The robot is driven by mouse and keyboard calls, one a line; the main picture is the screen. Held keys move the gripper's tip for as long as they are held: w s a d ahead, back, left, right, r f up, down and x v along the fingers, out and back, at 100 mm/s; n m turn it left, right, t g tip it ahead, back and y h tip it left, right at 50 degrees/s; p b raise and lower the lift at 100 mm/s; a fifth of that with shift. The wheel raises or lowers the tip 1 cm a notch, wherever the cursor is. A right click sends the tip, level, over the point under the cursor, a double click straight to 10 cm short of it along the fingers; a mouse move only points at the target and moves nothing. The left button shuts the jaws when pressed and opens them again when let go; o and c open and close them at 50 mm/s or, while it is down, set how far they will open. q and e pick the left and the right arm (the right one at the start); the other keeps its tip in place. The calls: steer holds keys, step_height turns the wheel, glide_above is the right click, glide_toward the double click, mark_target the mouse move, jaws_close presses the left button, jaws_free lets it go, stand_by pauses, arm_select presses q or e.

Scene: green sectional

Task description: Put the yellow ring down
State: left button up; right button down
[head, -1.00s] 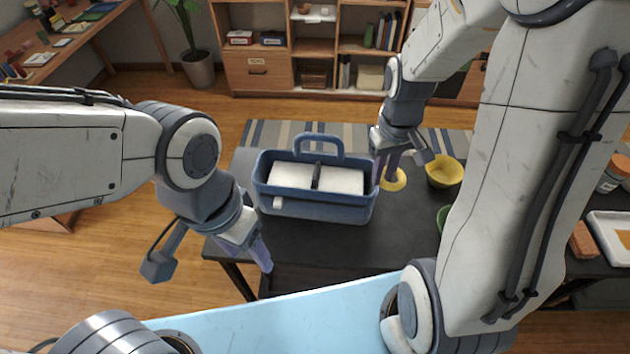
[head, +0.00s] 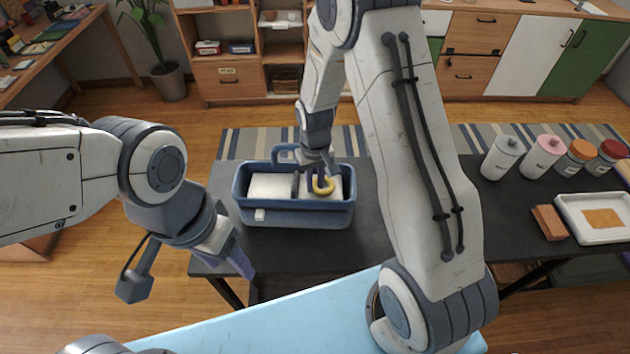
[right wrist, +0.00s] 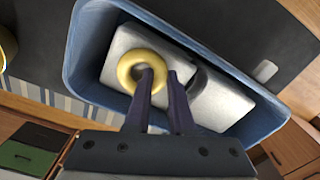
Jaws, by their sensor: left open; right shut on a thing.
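The yellow ring (head: 323,186) is in my right gripper (head: 315,180), over the right compartment of the blue caddy (head: 295,216). In the right wrist view, one finger of the right gripper (right wrist: 158,74) passes through the hole of the ring (right wrist: 127,68) and the other is outside it, with the ring's wall between them. A white block fills much of the compartment below the ring; I cannot tell whether the ring touches it. My left gripper (head: 238,262) is open and empty, in front of the caddy near the table's front left corner.
The caddy stands on a dark table (head: 390,262); its handle rises at the back. Its left compartment holds another white block (head: 268,186). Several bottles and jars, an orange-brown block (head: 549,222) and a white tray (head: 600,236) are at the right. A yellow bowl (right wrist: 6,50) shows in the right wrist view.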

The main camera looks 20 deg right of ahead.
mark_target(315, 186)
steer(key=shift+f, duration=0.2)
steer(key=c, duration=0.8)
jaws_free()
step_height(315, 186, up, 12)
steer(key=b, duration=0.1)
steer(key=s+a+r+n, duration=0.3)
steer(key=s+a+r, duration=0.3)
steer(key=s+a, duration=0.45)
steer(key=s+a+n+y, duration=0.1)
steer(key=s+n, duration=0.2)
steer(key=s, duration=1)
steer(key=shift+s+r+n, duration=0.3)
steer(key=shift+r, duration=0.15)
steer(key=shift+a, duration=0.1)
